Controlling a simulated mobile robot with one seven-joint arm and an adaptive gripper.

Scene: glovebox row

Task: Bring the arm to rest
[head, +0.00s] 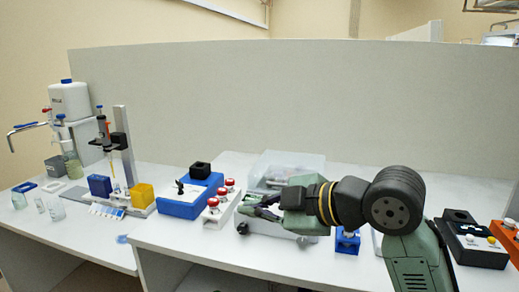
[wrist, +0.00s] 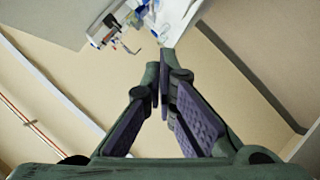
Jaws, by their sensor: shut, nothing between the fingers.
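My arm (head: 345,204) reaches over the right part of the bench in the head view. It is bent, with its wrist pointing left. I cannot tell how high the gripper is above the bench.
A blue device (head: 185,205) stands left of the gripper. Farther left are a stand (head: 124,150) and a white jug (head: 70,101). A grey partition (head: 250,100) runs behind. Bare bench (head: 175,240) shows at the front left.

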